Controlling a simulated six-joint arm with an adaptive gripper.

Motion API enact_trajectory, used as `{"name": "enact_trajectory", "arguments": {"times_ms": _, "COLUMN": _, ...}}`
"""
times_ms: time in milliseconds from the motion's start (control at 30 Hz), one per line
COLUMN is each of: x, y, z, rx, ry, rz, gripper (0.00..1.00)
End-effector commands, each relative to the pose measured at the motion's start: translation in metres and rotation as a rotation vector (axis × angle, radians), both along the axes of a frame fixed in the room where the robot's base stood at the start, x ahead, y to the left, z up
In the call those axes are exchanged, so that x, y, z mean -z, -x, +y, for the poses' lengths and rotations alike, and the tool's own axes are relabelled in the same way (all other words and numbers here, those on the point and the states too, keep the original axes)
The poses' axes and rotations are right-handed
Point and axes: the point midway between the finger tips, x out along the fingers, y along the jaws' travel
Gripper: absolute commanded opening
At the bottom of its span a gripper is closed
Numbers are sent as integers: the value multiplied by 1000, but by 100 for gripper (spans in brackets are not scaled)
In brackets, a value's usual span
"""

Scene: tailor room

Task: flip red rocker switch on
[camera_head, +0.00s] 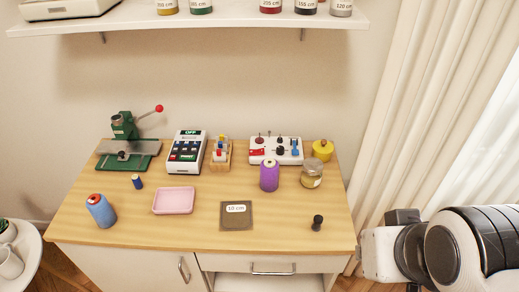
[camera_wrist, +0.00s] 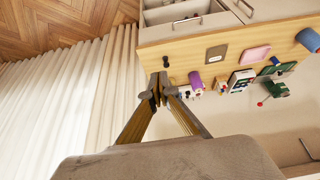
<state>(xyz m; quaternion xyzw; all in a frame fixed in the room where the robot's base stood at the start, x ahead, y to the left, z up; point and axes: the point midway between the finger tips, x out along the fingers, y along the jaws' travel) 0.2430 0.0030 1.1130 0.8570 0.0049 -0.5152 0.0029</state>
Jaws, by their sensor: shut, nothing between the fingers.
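The white switch panel (camera_head: 276,160) stands at the back right of the table. A red rocker switch (camera_head: 257,152) is at its lower left, beside black and blue controls. I cannot tell the rocker's position at this size. A purple thread spool stands in front of the panel. In the wrist view, the panel (camera_wrist: 184,96) is small and partly hidden by a finger and the spool. My gripper (camera_wrist: 160,90) is shut and empty, well apart from the panel. In the head view, my arm is at the far right, beyond the table edge, and no fingertips show.
The purple spool (camera_head: 269,176) and a glass jar (camera_head: 312,174) stand close to the panel, with a yellow round item (camera_head: 323,149) to its right. A small black piece (camera_head: 318,222) is at the front right. Wood blocks (camera_head: 221,155) are left. Curtains hang right.

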Motion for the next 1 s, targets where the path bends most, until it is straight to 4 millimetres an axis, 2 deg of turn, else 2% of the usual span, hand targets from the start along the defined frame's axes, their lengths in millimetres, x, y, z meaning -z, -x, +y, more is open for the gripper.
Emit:
{"name": "enact_trajectory", "arguments": {"times_ms": 467, "x": 26, "y": -12, "z": 16, "rx": -74, "ry": 11, "rz": 132, "gripper": 0}}
{"name": "enact_trajectory", "arguments": {"times_ms": 767, "x": 37, "y": -33, "z": 21, "rx": -138, "ry": 65, "rz": 204, "gripper": 0}}
{"name": "enact_trajectory", "arguments": {"times_ms": 1000, "x": 45, "y": -56, "z": 24, "rx": -181, "ry": 121, "rz": 240, "gripper": 0}}
